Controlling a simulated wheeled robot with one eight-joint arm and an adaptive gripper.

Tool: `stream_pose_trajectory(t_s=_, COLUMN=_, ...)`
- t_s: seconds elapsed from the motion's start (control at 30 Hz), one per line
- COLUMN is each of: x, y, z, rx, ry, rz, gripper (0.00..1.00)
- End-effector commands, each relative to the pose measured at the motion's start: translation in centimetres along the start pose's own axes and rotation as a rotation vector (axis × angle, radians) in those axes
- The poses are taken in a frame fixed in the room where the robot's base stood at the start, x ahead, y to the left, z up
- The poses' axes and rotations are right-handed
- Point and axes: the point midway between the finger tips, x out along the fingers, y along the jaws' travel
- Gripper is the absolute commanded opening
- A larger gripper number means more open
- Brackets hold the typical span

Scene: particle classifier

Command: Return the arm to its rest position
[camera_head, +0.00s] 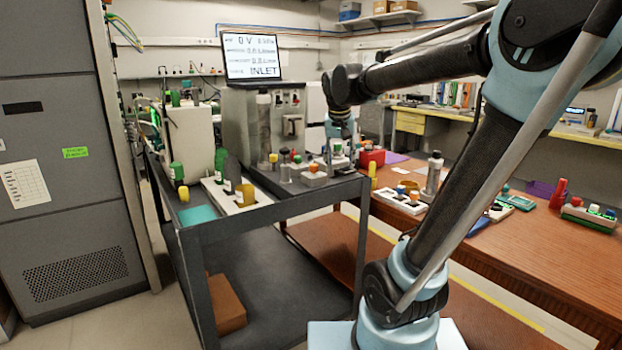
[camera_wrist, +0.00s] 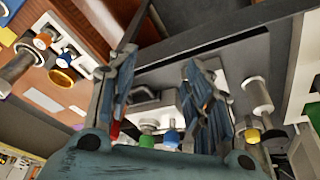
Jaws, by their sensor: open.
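My arm (camera_head: 480,160) rises from my base at the lower middle of the head view, bends at the upper right and reaches left over the dark cart. My gripper (camera_head: 338,142) points down above the cart's right end, close to small parts there. In the wrist view, the fingers of my gripper (camera_wrist: 160,60) are spread apart with nothing between them. Beyond them lie a dark cart top (camera_wrist: 215,55) and small items with coloured caps. Whether the fingers touch anything is unclear.
The dark cart (camera_head: 290,205) carries a machine with a screen (camera_head: 250,58), a white tray (camera_head: 236,206) with bottles and several capped containers. A wooden table (camera_head: 520,240) with trays and a metal bottle (camera_head: 434,172) stands at right. A grey cabinet (camera_head: 65,240) stands at left.

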Motion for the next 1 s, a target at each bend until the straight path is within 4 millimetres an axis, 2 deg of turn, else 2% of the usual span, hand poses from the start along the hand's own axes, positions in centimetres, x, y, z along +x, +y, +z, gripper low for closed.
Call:
stream_pose_trajectory(t_s=0.03, x=0.7, y=1.5, z=1.7, rx=-0.002, ry=-0.008, rz=0.0, gripper=0.46)
stream_pose_trajectory(t_s=0.1, x=1.5, y=3.1, z=3.9, rx=-0.014, ry=-0.019, rz=-0.003, gripper=0.46)
stream_pose_trajectory(t_s=0.3, x=4.4, y=7.0, z=10.4, rx=-0.047, ry=-0.049, rz=-0.015, gripper=0.46)
stream_pose_trajectory(t_s=0.5, x=7.8, y=9.8, z=17.0, rx=-0.081, ry=-0.072, rz=-0.032, gripper=0.46)
stream_pose_trajectory(t_s=0.7, x=11.3, y=11.4, z=22.8, rx=-0.111, ry=-0.091, rz=-0.051, gripper=0.46)
stream_pose_trajectory(t_s=0.83, x=12.9, y=11.7, z=25.2, rx=-0.125, ry=-0.097, rz=-0.061, gripper=0.46)
stream_pose_trajectory(t_s=1.0, x=13.7, y=11.9, z=26.4, rx=-0.134, ry=-0.1, rz=-0.066, gripper=0.46)
